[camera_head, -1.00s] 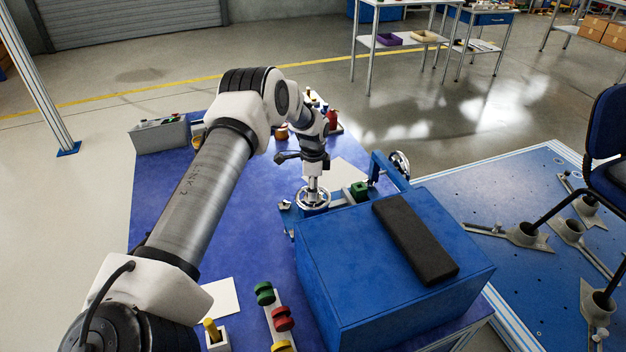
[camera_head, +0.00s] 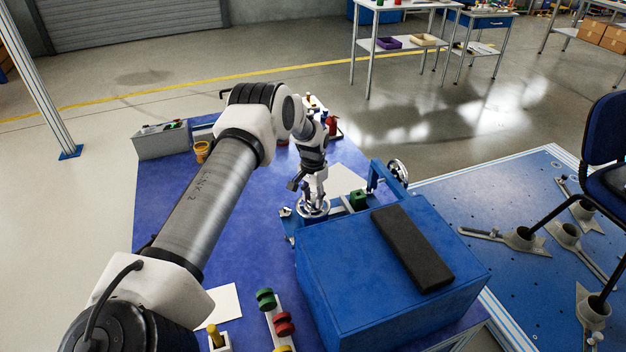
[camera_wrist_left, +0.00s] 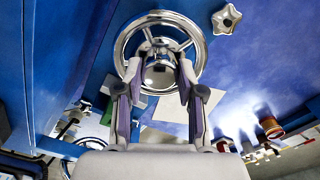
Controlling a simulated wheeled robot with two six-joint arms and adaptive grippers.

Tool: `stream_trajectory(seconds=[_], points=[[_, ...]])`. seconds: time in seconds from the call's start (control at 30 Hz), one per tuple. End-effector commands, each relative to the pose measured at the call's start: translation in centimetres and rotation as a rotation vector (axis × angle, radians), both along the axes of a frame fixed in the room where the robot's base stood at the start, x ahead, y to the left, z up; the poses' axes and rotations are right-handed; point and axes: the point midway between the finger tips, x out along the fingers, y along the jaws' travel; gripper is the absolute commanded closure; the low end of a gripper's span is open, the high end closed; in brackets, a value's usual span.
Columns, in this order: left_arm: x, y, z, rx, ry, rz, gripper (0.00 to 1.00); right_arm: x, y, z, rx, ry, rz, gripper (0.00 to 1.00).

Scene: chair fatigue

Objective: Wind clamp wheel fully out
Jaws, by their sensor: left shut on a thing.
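A chrome handwheel (camera_head: 313,209) lies flat at the left end of the blue clamp fixture, just behind the big blue box. In the left wrist view the same handwheel (camera_wrist_left: 124,40) shows its round rim, spokes and hub. My left gripper (camera_wrist_left: 160,76) is shut on the hub area of this wheel, with one finger on each side. In the head view my left gripper (camera_head: 313,196) points down onto it. A second chrome wheel (camera_head: 398,170) stands upright at the right end of the fixture, apart from my gripper. A green block (camera_head: 357,199) sits between them. My right gripper is not in view.
The blue box (camera_head: 350,290) with a black pad (camera_head: 412,246) on top stands close in front of the wheel. A silver star knob (camera_wrist_left: 227,18) is near the wheel rim. Small coloured parts lie around the blue table; its left middle is clear.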

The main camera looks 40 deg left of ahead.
Motion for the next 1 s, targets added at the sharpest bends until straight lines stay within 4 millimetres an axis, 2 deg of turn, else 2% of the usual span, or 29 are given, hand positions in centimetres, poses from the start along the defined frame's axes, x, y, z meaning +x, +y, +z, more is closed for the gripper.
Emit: stream_trajectory(seconds=[1.0], points=[[-0.1,0.0,0.0,0.001,0.002,0.963,0.97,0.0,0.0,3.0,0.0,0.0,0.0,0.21]])
